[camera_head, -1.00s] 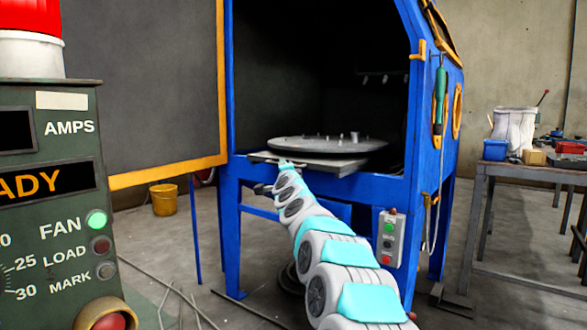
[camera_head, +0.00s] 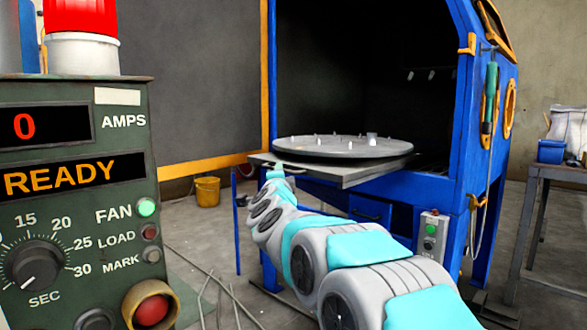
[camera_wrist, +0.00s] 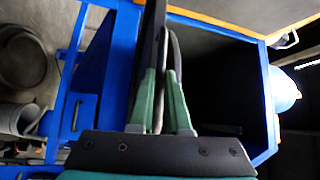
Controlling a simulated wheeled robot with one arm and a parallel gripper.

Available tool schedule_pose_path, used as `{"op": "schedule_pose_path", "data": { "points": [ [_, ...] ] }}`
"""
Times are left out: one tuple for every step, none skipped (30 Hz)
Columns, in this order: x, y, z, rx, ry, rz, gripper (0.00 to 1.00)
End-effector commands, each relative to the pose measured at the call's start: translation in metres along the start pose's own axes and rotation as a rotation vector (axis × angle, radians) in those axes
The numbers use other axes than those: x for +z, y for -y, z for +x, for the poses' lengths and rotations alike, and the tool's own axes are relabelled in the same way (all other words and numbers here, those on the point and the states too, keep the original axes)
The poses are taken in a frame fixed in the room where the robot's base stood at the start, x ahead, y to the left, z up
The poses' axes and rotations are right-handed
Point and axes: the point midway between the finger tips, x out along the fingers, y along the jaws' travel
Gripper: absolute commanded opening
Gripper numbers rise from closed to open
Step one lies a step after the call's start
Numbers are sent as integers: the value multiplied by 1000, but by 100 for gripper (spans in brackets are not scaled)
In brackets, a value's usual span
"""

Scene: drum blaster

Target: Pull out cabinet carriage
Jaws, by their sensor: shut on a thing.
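The cabinet carriage (camera_head: 345,176) is a flat grey plate that carries a round turntable (camera_head: 340,148) with small pegs. In the head view it juts out of the front opening of the blue cabinet (camera_head: 457,177). My gripper (camera_head: 275,169) is at the carriage's front left edge, small and partly hidden by my arm. In the wrist view, the green fingers of my gripper (camera_wrist: 161,78) are shut on a thin grey bar at the carriage's edge, seen edge-on. The exact grip is hard to make out.
The cabinet's grey door (camera_head: 170,80) with a yellow rim stands open on the left. A green control panel (camera_head: 75,200) is close at the left front. A button box (camera_head: 431,237) hangs on the cabinet. A yellow bucket (camera_head: 207,190) and loose rods (camera_head: 215,290) are on the floor.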

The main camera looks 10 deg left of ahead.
Motion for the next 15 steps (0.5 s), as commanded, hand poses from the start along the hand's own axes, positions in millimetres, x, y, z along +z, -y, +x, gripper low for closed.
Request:
{"op": "schedule_pose_path", "data": {
  "points": [
    [6, 2, -4, -1, 5, -1, 0],
    [8, 3, -6, -1, 5, -1, 0],
    [10, 4, -8, -2, 5, -1, 0],
    [11, 4, -9, -2, 5, -1, 0],
    [12, 4, -10, -2, 5, -2, 0],
    [13, 5, -11, -2, 5, -2, 0],
    [14, 5, -11, -2, 5, -2, 0],
    [14, 5, -12, -2, 5, -2, 0],
    [14, 5, -12, -2, 5, -2, 0],
    [15, 5, -12, -2, 5, -2, 0],
    [15, 5, -12, -3, 5, -2, 0],
    [15, 5, -12, -3, 5, -2, 0],
    [15, 5, -12, -3, 5, -2, 0],
    [15, 5, -12, -3, 5, -2, 0],
    [15, 5, -12, -3, 5, -2, 0]
  ]
}}
